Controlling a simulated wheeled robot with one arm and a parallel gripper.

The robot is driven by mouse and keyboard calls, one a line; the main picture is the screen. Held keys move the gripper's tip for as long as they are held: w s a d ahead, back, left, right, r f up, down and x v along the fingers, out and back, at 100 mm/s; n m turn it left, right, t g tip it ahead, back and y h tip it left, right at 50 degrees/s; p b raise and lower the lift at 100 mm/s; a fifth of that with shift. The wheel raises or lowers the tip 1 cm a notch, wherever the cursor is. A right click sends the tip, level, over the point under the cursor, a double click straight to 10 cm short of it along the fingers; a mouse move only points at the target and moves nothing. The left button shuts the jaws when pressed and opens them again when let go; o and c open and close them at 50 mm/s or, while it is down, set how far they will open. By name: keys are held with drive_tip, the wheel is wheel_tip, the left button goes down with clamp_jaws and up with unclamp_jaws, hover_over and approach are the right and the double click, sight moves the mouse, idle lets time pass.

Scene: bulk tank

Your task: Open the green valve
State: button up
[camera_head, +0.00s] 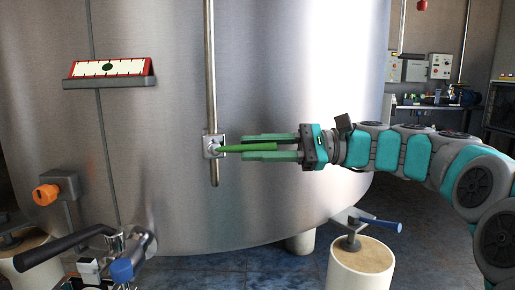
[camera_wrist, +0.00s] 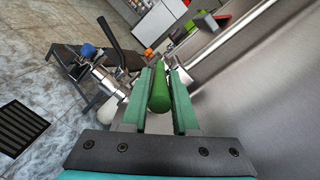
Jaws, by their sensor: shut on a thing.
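The green valve handle (camera_head: 247,148) is a long green lever on a small square fitting (camera_head: 213,146), set on the thin vertical pipe at the front of the steel tank. The lever points to the right, roughly horizontal. My gripper (camera_head: 245,147) comes in from the right with its two teal fingers along the lever, one on each side. In the wrist view the green handle (camera_wrist: 160,92) lies between the fingers, and my gripper (camera_wrist: 160,75) is shut on it. The handle's far end near the valve body is small and partly hidden there.
The steel tank (camera_head: 300,60) fills the middle. A black-handled valve (camera_head: 65,246) with a blue knob is at lower left. A blue-handled valve (camera_head: 374,221) tops a white post (camera_head: 358,262) at lower right.

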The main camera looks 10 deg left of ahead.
clamp_jaws()
idle(0.9)
